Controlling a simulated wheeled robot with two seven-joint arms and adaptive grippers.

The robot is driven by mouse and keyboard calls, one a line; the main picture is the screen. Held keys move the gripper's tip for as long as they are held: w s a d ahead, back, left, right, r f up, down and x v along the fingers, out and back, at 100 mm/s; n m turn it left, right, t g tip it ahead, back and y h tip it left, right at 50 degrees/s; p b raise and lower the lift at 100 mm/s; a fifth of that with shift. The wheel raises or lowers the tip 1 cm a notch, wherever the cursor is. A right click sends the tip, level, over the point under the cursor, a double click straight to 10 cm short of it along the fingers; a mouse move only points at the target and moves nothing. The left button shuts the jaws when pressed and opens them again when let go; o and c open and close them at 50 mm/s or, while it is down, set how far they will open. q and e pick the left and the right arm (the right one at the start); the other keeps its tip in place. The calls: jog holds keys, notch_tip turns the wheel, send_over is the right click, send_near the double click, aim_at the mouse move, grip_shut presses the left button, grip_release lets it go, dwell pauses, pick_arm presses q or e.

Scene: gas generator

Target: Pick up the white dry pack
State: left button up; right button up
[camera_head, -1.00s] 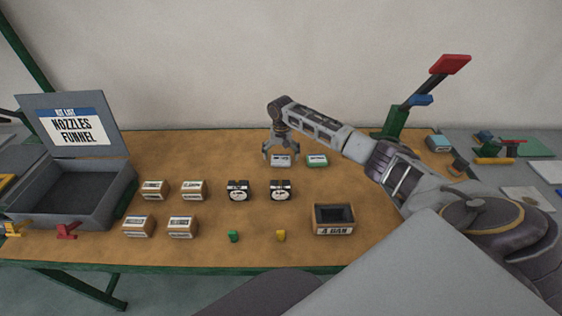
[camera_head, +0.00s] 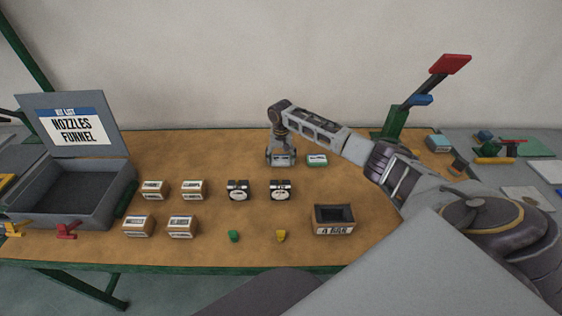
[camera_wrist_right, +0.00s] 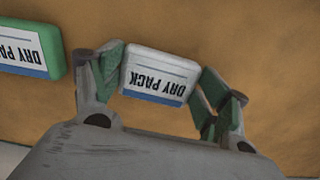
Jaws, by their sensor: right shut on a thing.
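The white dry pack (camera_wrist_right: 160,72) sits between the green-padded fingers of my right gripper (camera_wrist_right: 163,85) in the right wrist view. My right gripper is shut on it. In the head view my right gripper (camera_head: 281,158) points down at the back middle of the table, and the white dry pack (camera_head: 282,161) shows low between its fingers. A green dry pack (camera_wrist_right: 28,48) lies beside it, apart from the fingers; it is also in the head view (camera_head: 316,160). My left gripper is not in view.
The brown tabletop (camera_head: 220,225) holds several small labelled boxes, two dials (camera_head: 238,190) and an open bin (camera_head: 334,219). An open grey case (camera_head: 75,190) with a lid sign stands at the left. A green stand with a red top (camera_head: 450,64) rises at the back right.

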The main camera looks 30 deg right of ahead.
aim_at(281, 159)
jog(key=shift+c, duration=0.7)
notch_tip(281, 159, up, 10)
